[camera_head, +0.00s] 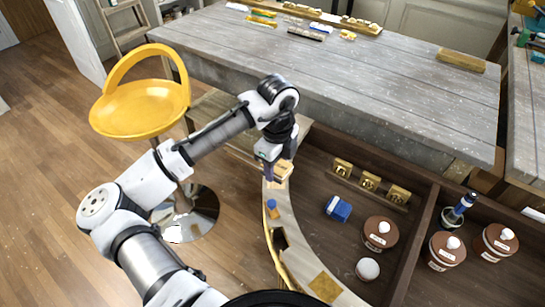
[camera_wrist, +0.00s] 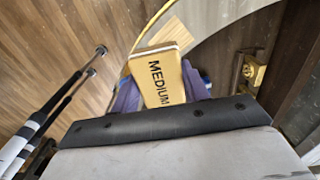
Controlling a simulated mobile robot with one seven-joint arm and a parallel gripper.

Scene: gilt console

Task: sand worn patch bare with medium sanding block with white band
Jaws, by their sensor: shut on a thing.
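My gripper (camera_head: 272,176) is shut on a tan sanding block (camera_head: 285,168) at the far end of the curved console top (camera_head: 292,235). In the wrist view the block (camera_wrist: 160,78) shows the word MEDIUM and lies between the purple fingers (camera_wrist: 160,97). A pale wood-coloured patch (camera_wrist: 173,33) shows just beyond the block, perhaps the worn patch; the block and fingers hide part of that area. I cannot tell whether the block touches the surface. A golden-brown square (camera_head: 325,287) lies on the near end of the console.
Right of the console, a brown tray holds a rack of three brass-coloured blocks (camera_head: 370,181), a blue block (camera_head: 338,208), lidded brown jars (camera_head: 380,233) and a bottle (camera_head: 457,212). A yellow stool (camera_head: 140,108) stands left. A grey workbench (camera_head: 380,85) is behind.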

